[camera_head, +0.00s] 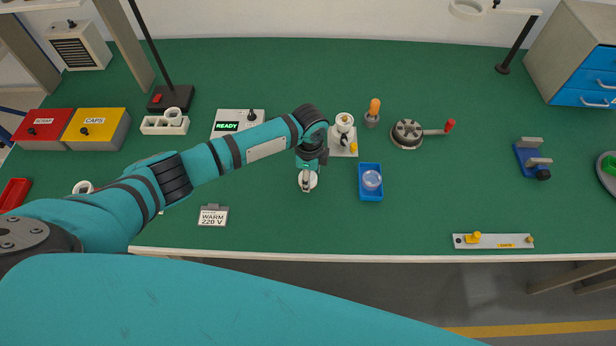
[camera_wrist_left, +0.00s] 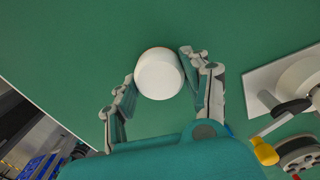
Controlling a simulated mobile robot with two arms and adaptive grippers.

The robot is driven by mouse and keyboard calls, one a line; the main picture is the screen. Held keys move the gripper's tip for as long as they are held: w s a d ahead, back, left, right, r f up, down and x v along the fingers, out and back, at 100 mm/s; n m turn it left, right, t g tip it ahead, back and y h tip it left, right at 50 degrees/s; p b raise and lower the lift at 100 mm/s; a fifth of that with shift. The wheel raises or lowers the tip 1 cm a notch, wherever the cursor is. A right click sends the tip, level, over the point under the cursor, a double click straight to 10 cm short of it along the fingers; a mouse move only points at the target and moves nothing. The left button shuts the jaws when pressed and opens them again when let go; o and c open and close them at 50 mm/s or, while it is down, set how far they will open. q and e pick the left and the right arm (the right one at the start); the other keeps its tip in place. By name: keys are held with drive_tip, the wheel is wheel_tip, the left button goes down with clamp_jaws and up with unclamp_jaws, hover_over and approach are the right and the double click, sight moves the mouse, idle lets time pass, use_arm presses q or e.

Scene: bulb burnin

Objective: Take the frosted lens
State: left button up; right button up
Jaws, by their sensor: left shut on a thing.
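My left gripper (camera_head: 307,178) reaches in from the left and points down near the front middle of the bench. It is shut on a smooth white round piece that looks like the frosted lens (camera_wrist_left: 160,74). In the left wrist view the fingers stand on either side of it over bare green mat. In the head view the white piece (camera_head: 307,181) shows at the fingertips, partly hidden by them. I cannot tell if it touches the mat. A translucent round disc (camera_head: 372,179) lies in a small blue tray (camera_head: 363,196) just right of the gripper. My right gripper is not in view.
A white lamp socket (camera_head: 344,123) on a plate with a yellow knob stands behind the gripper. An orange-topped piece (camera_head: 374,109) and a crank fixture (camera_head: 408,133) stand farther right. A READY box (camera_head: 226,127) and WARM 220 V sign (camera_head: 213,215) are left.

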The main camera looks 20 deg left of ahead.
use_arm(q)
drive_tip(key=shift+r, duration=0.15)
drive_tip(key=shift+r+b, duration=0.3)
drive_tip(key=shift+r, duration=0.25)
drive_tip(key=shift+s+d+r+b, duration=0.1)
drive_tip(key=shift+s+r+b, duration=0.1)
drive_tip(key=shift+r, duration=0.35)
drive_tip(key=shift+s+d+r+b, duration=0.1)
drive_tip(key=shift+r+b, duration=0.05)
drive_tip(key=shift+r, duration=0.35)
drive_tip(key=s+d, duration=0.1)
drive_tip(key=s, duration=0.3)
drive_tip(key=s+d+r+b, duration=0.1)
drive_tip(key=s+d, duration=0.1)
drive_tip(key=s, duration=0.3)
drive_tip(key=s+d+b, duration=0.1)
drive_tip(key=s+d, duration=0.1)
drive_tip(key=s, duration=0.2)
drive_tip(key=shift+s+r, duration=0.2)
drive_tip(key=shift+s, duration=0.05)
drive_tip(key=shift+s+d+r, duration=0.1)
drive_tip(key=shift+s+d, duration=0.05)
drive_tip(key=shift+s, duration=0.1)
drive_tip(key=shift+s+r+p, duration=0.2)
drive_tip(key=shift+r+p, duration=0.25)
wheel_tip(320, 180, up, 4)
drive_tip(key=p, duration=0.4)
drive_tip(key=shift+f+p, duration=0.2)
drive_tip(key=shift+p, duration=0.2)
